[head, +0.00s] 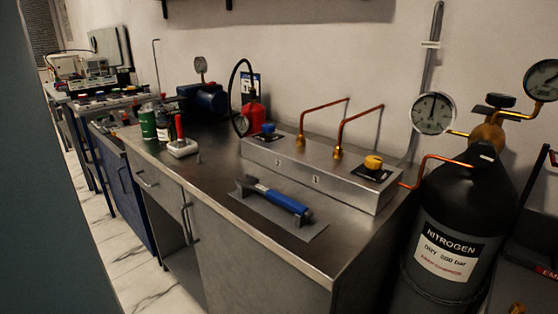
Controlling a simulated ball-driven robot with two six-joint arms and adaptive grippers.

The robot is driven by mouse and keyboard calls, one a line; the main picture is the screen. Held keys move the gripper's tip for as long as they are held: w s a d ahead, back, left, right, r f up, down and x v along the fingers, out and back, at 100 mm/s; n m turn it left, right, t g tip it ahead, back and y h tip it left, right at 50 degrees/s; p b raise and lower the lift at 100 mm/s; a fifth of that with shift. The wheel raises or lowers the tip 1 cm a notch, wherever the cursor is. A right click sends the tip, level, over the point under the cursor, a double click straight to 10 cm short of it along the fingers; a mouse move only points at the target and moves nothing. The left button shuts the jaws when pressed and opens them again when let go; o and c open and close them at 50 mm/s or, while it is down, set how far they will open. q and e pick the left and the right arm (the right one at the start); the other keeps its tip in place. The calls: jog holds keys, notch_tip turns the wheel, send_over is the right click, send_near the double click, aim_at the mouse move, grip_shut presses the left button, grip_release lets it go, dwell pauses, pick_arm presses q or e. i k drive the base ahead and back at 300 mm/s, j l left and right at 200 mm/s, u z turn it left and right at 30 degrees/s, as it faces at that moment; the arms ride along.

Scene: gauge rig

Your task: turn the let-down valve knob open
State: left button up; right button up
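A long steel manifold box (335,184) stands along the back of the steel bench. A yellow knob (373,162) sits on a dark plate at its right end, and a blue knob (268,128) on a dark plate at its left end. The plate labels are too small to read, so I cannot tell which is the let-down valve knob. Two brass fittings with bent copper pipes stand between the knobs. Neither of my grippers is in view, and nothing touches the knobs.
A blue-handled tool (278,200) rests on a grey holder before the manifold. A black nitrogen cylinder (456,230) with gauges stands right of the bench. A red bottle (253,113), blue pump (203,99) and green can (147,123) stand further left. The bench front (290,258) is clear.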

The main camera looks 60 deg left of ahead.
aim_at(373, 163)
jog(key=k+u, duration=0.1)
jog(key=u, duration=1.45)
jog(key=i+j, duration=0.05)
